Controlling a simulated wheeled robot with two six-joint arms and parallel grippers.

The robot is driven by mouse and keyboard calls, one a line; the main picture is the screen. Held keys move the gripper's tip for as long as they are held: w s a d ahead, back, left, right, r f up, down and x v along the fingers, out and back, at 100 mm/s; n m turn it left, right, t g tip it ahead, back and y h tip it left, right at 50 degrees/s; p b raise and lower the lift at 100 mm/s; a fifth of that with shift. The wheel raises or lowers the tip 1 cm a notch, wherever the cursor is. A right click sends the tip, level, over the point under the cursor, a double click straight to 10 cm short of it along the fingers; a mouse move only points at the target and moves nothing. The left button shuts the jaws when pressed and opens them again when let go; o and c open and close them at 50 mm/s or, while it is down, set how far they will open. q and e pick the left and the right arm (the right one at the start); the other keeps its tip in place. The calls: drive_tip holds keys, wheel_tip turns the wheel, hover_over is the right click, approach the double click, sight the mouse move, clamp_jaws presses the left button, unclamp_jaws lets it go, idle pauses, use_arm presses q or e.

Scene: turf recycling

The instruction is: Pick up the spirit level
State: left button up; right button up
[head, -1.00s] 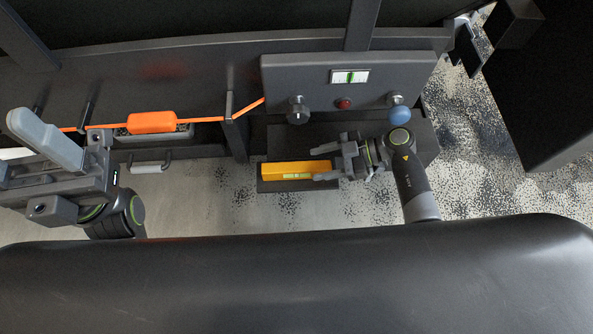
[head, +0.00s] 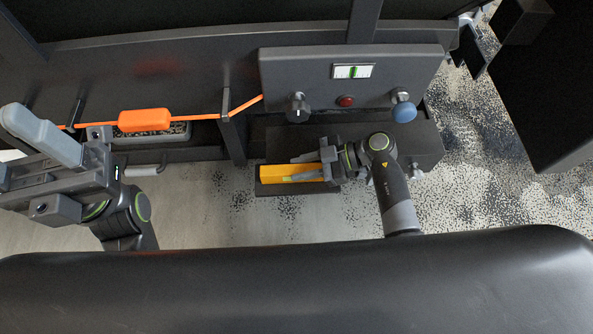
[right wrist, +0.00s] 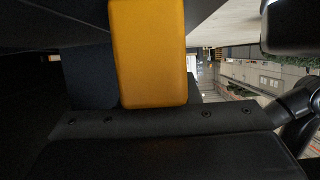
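The spirit level (head: 272,173) is a short yellow bar with a green vial. It lies in a shallow dark tray (head: 268,190) below the control box in the head view. My right gripper (head: 290,169) reaches it from the right, with one grey finger along its far side and the other across its near side. The fingers look apart, around the level; contact is not clear. In the right wrist view the level's yellow end (right wrist: 148,50) fills the upper middle. My left gripper (head: 40,135) is at the left edge, away from the level; its finger opening is not clear.
A dark control box (head: 300,75) with a gauge, a red button (head: 346,100) and knobs stands just behind the level. An orange float (head: 145,120) hangs on an orange line at left. A dark padded edge (head: 290,280) runs across the front. Floor left of the tray is clear.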

drive_tip(key=c, duration=0.6)
drive_tip(key=shift+o, duration=0.2)
drive_tip(key=shift+r, duration=0.1)
